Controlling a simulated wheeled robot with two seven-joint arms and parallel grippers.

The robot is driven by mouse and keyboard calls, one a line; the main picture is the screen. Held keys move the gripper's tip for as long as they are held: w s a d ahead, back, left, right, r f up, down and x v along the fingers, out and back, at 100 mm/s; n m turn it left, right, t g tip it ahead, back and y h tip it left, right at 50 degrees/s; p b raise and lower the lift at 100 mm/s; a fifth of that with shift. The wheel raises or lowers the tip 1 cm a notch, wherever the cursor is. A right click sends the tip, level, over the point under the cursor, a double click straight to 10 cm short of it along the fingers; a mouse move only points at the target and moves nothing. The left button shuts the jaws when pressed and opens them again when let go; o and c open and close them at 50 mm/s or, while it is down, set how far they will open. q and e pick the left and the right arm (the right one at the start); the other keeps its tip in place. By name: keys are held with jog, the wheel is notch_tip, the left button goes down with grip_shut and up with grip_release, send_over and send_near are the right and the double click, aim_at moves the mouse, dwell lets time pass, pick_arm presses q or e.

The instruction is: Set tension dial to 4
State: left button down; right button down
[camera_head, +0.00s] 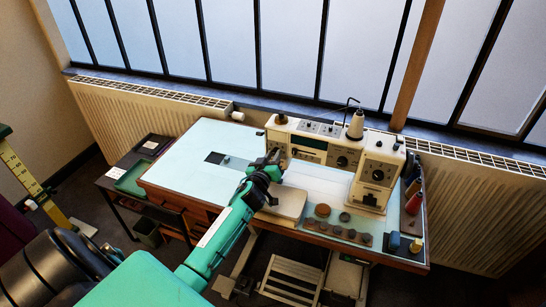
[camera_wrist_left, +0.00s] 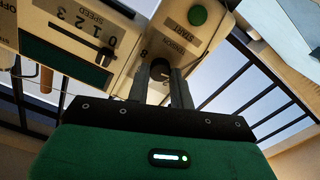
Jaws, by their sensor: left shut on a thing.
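The sewing machine (camera_head: 310,132) stands on the light-blue tabletop, and its left end is partly behind my left gripper (camera_head: 277,162). In the left wrist view, the tension dial (camera_wrist_left: 159,69) is a dark round knob on a cream panel, with the word TENSION and an 8 readable beside it. The two fingers of my left gripper (camera_wrist_left: 160,80) are on either side of the dial, shut on it. The dial's pointer and the other numbers are hidden or too small to read. In the head view the gripper hides the dial. My right gripper is not in view.
The wrist view also shows a green START button (camera_wrist_left: 198,15) and a SPEED slider (camera_wrist_left: 75,45) close to the fingers. Spools (camera_head: 414,200) stand at the table's right end, and round dark pieces (camera_head: 322,210) lie at its front. The tabletop's left part (camera_head: 195,150) is mostly clear.

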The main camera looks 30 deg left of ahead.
pick_arm(q)
jog(key=shift+d+f+m+b, duration=0.1)
jog(key=shift+m+b, duration=0.45)
jog(key=shift+m, duration=9.25)
jog(key=c, duration=1.2)
grip_release()
